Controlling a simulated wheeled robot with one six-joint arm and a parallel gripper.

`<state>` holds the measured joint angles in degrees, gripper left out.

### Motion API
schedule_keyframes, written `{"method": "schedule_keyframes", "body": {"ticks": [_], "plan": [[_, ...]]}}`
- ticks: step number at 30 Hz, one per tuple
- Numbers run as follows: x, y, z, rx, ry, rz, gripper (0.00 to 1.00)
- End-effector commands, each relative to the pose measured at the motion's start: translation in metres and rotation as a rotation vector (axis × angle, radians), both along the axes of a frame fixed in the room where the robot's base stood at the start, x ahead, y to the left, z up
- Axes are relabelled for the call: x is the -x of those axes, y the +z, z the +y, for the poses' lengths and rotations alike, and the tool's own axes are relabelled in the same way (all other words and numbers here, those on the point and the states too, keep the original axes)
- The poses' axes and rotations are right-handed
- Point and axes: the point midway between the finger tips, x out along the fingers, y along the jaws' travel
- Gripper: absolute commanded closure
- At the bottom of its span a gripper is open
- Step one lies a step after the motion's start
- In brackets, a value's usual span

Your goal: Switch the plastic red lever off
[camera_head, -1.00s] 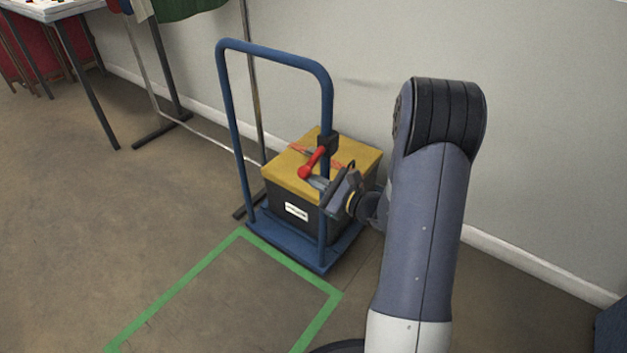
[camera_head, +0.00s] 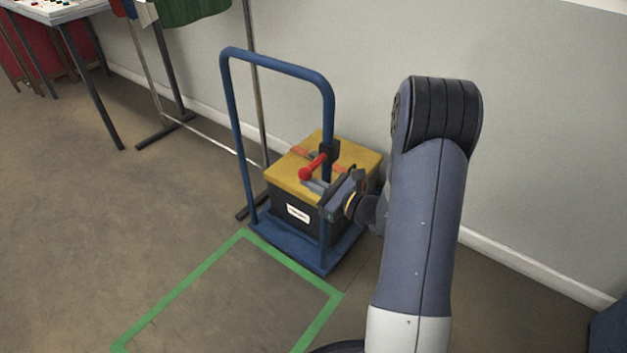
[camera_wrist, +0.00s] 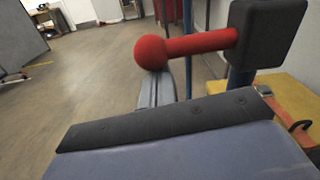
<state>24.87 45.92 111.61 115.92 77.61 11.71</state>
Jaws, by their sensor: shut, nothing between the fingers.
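The red lever (camera_head: 312,168) with a round knob sticks out from a dark block (camera_head: 329,149) on the post of a blue trolley handle (camera_head: 223,110). In the head view it slants down and to the left from the block. In the wrist view the lever (camera_wrist: 195,47) runs nearly level from its block (camera_wrist: 265,32), with its ball end on the left. My gripper (camera_head: 314,186) is shut and empty, just below the lever. In the wrist view its fingers (camera_wrist: 158,92) point forward under the ball end. I cannot tell whether they touch it.
A dark box with a yellow lid (camera_head: 345,155) stands on the trolley's blue base (camera_head: 290,247), close behind the handle. The wall (camera_head: 540,130) is behind. A green taped outline (camera_head: 180,289) marks clear floor in front. A table (camera_head: 62,12) stands at the far left.

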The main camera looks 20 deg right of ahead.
Motion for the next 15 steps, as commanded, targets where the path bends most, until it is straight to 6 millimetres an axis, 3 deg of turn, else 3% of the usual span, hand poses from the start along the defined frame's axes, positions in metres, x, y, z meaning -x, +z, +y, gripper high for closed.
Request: {"method": "schedule_keyframes", "body": {"ticks": [3, 15], "plan": [[0.002, 0.013, 0.002, -0.077, 0.001, 0.058, 1.0], [0.004, 0.028, 0.005, -0.225, 0.0, 0.169, 1.0]]}}
